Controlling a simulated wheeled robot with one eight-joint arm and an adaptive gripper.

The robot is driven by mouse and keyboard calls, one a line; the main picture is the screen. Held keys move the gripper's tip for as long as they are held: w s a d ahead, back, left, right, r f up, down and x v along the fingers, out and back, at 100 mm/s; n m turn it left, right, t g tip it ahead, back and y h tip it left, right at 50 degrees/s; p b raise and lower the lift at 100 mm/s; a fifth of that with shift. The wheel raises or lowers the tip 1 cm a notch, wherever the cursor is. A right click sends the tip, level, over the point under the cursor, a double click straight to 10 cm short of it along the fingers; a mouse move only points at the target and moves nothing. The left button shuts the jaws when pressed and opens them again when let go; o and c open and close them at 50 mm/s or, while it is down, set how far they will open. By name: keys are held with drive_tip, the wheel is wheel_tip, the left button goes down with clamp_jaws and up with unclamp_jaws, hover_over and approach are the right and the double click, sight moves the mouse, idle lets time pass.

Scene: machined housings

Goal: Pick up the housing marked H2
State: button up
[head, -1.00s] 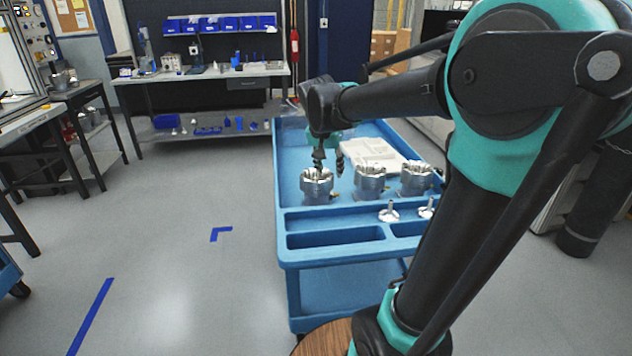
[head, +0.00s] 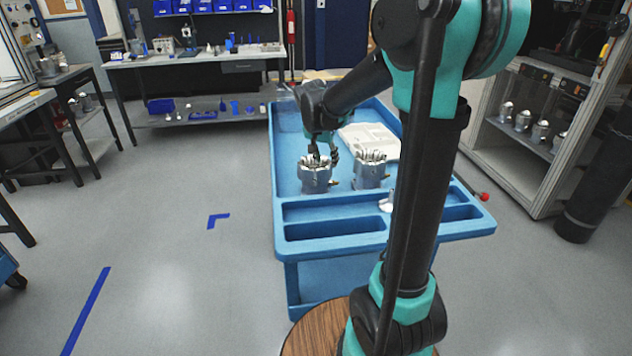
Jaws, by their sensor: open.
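Two silver machined housings show on the blue cart's top: a left one (head: 315,177) and one to its right (head: 370,170). Both stand upright with toothed upper rims. No marking can be read on either, so I cannot tell which is H2. My gripper (head: 324,156) is open and points down at the left housing's top. One finger is over its rim and the other is by its right side, towards the gap between the housings. I cannot tell whether the fingers touch it. My arm covers the cart top farther right.
The blue cart (head: 300,218) has recessed trays along its near edge. A white small part (head: 386,204) stands beside my arm. A pale flat piece (head: 360,140) lies behind the housings. A shelf unit (head: 500,160) with several metal parts is at right.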

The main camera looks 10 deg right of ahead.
sight(327, 166)
drive_tip(key=shift+x, duration=2.85)
drive_tip(key=shift+w, duration=0.1)
drive_tip(key=shift+r, duration=0.1)
clamp_jaws()
